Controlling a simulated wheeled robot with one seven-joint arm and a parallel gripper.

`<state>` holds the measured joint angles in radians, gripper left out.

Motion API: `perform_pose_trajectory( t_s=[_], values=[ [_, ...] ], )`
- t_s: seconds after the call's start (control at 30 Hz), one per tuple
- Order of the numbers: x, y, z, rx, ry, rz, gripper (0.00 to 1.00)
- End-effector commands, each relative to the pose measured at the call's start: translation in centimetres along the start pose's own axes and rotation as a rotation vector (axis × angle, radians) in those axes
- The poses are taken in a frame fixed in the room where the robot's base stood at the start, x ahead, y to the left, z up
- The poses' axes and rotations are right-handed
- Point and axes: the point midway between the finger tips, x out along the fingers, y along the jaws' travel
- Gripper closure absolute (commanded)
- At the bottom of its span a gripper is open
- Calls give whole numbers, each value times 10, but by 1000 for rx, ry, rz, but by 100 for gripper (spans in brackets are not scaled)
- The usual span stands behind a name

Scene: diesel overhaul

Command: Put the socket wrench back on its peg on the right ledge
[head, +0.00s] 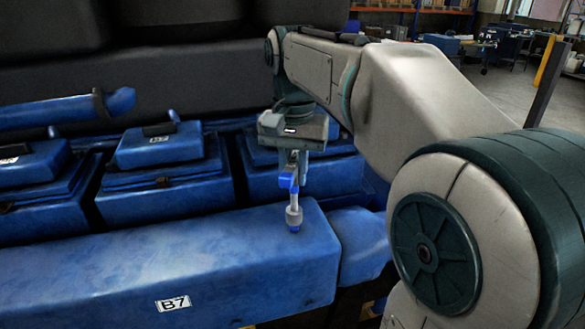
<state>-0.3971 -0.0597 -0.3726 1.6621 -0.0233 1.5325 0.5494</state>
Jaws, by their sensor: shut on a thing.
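My gripper (291,168) points down and is shut on the socket wrench (293,214), above the right end of the blue ledge marked B7 (230,268). The wrench hangs roughly upright, with a blue upper part between the fingers and a grey, wider socket end below. A small blue tip shows under the socket end, against the ledge's top. I cannot tell whether the wrench touches the ledge or is a little above it. No separate peg can be made out there.
Blue engine covers (158,146) with dark clamps stand in a row behind the ledge. A blue pipe (70,109) runs at upper left. My arm fills the right side. Open workshop floor (490,86) lies at far upper right.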

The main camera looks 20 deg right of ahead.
Motion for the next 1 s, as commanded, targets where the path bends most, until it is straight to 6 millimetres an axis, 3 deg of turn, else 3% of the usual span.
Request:
perform_pose_trajectory(
  t_s=[0.27,0.9,0.93,1.0],
  values=[
    [1,0,0,0,1,-1,100],
    [25,0,0,0,0,0,100],
    [24,0,0,0,0,-1,77],
    [23,0,0,0,0,-1,57]
  ],
)
